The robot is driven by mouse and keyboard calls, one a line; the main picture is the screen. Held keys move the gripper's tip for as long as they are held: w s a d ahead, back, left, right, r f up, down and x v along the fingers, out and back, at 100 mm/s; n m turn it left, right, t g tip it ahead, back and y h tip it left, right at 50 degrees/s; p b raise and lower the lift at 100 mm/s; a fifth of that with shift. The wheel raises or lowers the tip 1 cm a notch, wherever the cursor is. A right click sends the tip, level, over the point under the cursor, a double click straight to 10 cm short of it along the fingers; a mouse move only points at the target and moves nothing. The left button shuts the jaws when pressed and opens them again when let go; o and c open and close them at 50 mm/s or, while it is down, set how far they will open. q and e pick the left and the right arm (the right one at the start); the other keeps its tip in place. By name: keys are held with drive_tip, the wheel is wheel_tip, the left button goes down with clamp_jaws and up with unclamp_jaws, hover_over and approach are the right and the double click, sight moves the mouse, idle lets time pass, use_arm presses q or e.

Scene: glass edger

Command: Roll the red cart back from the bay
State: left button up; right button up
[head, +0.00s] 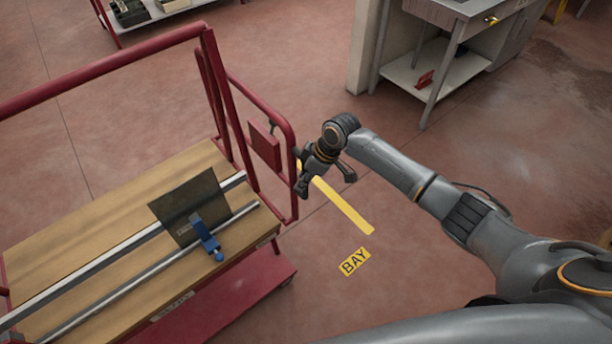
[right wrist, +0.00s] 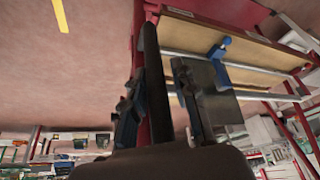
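The red cart (head: 262,262) stands at the left of the head view, with a wooden deck and tubular red rails. Its near end has a red handle loop (head: 287,135) with a small red plate. My right gripper (head: 325,181) is open beside this loop, its left finger close to the upright tube. I cannot tell whether it touches. In the right wrist view the spread fingers (right wrist: 158,100) have a dark, red-topped bar showing between them, and the cart deck (right wrist: 245,34) lies beyond. The yellow BAY label (head: 355,262) is on the floor right of the cart. My left gripper is not in view.
The deck carries two metal rails, a dark plate (head: 183,210) and a blue clamp (head: 207,240). A yellow floor strip (head: 345,207) runs under my right gripper. A grey workbench (head: 432,80) stands at the back right. Another red-framed cart (head: 112,32) is at the back left. Floor between is clear.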

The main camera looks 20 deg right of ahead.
drive_tip(key=shift+o, duration=0.5)
drive_tip(key=shift+a, duration=0.1)
drive_tip(key=shift+d+r, duration=0.2)
drive_tip(key=shift+r, duration=0.1)
drive_tip(key=v, duration=1.1)
drive_tip(key=shift+a+r, duration=0.15)
drive_tip(key=shift+r, duration=0.1)
drive_tip(key=shift+s, duration=0.15)
